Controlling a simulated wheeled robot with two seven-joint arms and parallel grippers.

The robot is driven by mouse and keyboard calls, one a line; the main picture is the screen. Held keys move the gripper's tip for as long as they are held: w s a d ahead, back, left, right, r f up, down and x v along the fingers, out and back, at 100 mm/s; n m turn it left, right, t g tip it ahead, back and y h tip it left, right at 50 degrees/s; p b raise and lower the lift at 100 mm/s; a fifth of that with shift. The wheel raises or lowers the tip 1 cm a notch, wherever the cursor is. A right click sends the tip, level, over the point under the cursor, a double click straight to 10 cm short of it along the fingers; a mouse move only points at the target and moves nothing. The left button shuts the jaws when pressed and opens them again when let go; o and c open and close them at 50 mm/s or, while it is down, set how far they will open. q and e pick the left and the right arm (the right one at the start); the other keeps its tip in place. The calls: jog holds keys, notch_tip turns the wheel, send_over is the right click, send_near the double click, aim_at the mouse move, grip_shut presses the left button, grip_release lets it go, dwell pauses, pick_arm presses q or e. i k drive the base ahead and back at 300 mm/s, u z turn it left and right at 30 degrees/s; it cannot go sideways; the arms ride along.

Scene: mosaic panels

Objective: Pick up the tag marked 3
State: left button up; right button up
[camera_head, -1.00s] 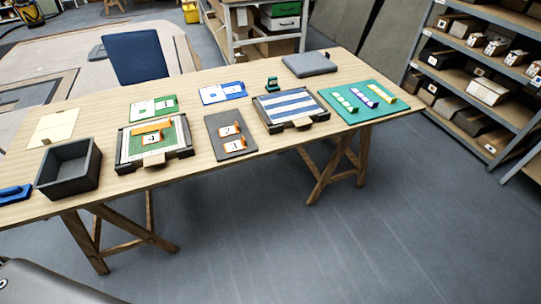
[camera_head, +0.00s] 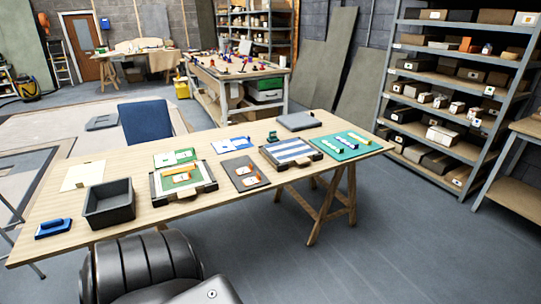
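The tag marked 3 is the nearer of two small orange and white tags on a dark grey mat (camera_head: 236,181) near the middle of the table; the nearer tag (camera_head: 250,181) lies close to the mat's front edge. Its number is too small to read now but was legible a second ago. The other tag (camera_head: 243,170), which read 2 earlier, lies just behind it. Neither of my grippers is in view, and nothing touches the tags.
On the wooden table (camera_head: 145,218) a green panel in a dark frame (camera_head: 157,187) stands left of the mat, a blue-striped panel (camera_head: 290,152) right. A dark bin (camera_head: 109,203) and blue tool (camera_head: 53,228) are at the left. Floor right of the table is clear.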

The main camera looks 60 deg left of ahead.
aim_at(249, 181)
jog(key=i, duration=2.6)
jog(key=u, duration=0.7)
